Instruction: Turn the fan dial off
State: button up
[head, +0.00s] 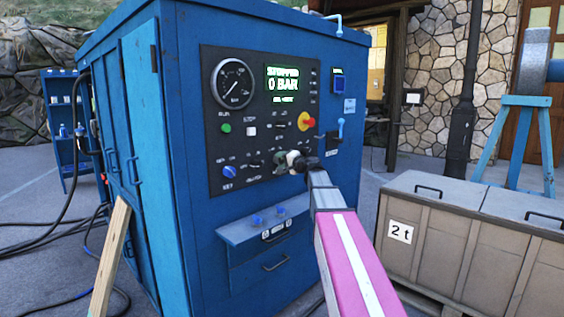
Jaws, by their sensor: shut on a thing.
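The blue cabinet's dark control panel (222,122) faces me. My arm reaches in from the lower right, and my gripper (288,159) is at the panel's lower right part. It is shut on what looks like the fan dial (280,158), a small greyish-green knob mostly hidden by the fingers. The label there is too small to read, and I cannot tell the dial's setting. The display (283,84) reads "STOPPED 0 BAR".
A blue key knob (228,172), a green button (226,128), a red-yellow stop button (306,121) and a blue-tipped lever (341,128) surround the gripper. A shelf (230,234) juts out below. A brown crate (440,245) marked "2 t" stands to the right.

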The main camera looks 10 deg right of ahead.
jog(key=shift+n, duration=1.2)
jog(key=o, duration=0.9)
jog(key=v, duration=1)
jog(key=shift+s+d, duration=0.2)
jog(key=shift+s, duration=0.15)
